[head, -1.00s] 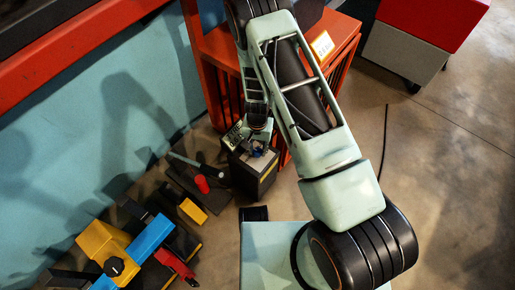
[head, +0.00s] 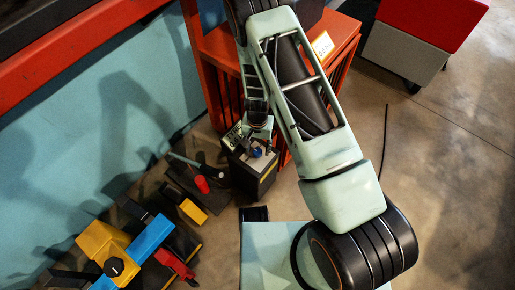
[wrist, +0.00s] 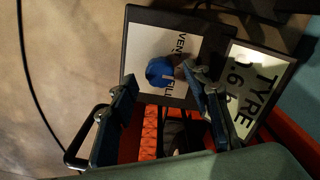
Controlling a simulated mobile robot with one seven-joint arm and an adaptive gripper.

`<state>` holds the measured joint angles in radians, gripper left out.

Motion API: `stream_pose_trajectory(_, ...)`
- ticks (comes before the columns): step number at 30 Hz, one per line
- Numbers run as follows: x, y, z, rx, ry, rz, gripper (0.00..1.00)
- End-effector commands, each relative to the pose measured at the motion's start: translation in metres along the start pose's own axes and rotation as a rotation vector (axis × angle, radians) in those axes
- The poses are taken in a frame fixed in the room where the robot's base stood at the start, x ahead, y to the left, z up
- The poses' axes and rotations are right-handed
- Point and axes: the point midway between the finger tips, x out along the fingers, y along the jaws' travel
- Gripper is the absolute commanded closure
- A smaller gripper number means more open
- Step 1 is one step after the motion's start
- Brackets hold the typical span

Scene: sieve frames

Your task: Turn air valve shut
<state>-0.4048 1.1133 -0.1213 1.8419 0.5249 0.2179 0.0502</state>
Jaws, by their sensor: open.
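The air valve's blue knob (wrist: 160,71) sits on a pale plate (wrist: 145,45) lettered "VENT" and "FILL", partly covered, on top of a dark box. In the head view the blue knob (head: 257,153) shows on the dark box (head: 254,178). My gripper (wrist: 161,82) is open, with one finger left of the knob and the other right of it. The right finger hides part of the plate and the metal beside the knob. I cannot tell whether either finger touches the valve. In the head view my gripper (head: 262,138) is just above the box.
A second plate (wrist: 255,85) reading "TYRE" stands beside the valve plate. An orange-red slatted stand (head: 215,75) is close behind the box. A red cup-like piece (head: 202,184) and yellow and blue equipment (head: 150,238) lie to the left. Floor at right is mostly clear.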

Motion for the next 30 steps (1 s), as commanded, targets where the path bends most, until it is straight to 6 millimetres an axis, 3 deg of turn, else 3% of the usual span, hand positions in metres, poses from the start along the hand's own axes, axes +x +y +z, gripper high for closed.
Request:
stream_pose_trajectory(15, -0.091, -0.001, -0.001, -0.001, 0.004, -0.002, 0.56)
stream_pose_trajectory(21, -0.106, 0.0, 0.0, 0.0, 0.001, 0.0, 0.56)
stream_pose_trajectory(30, -0.109, 0.0, 0.0, 0.0, 0.001, 0.0, 0.56)
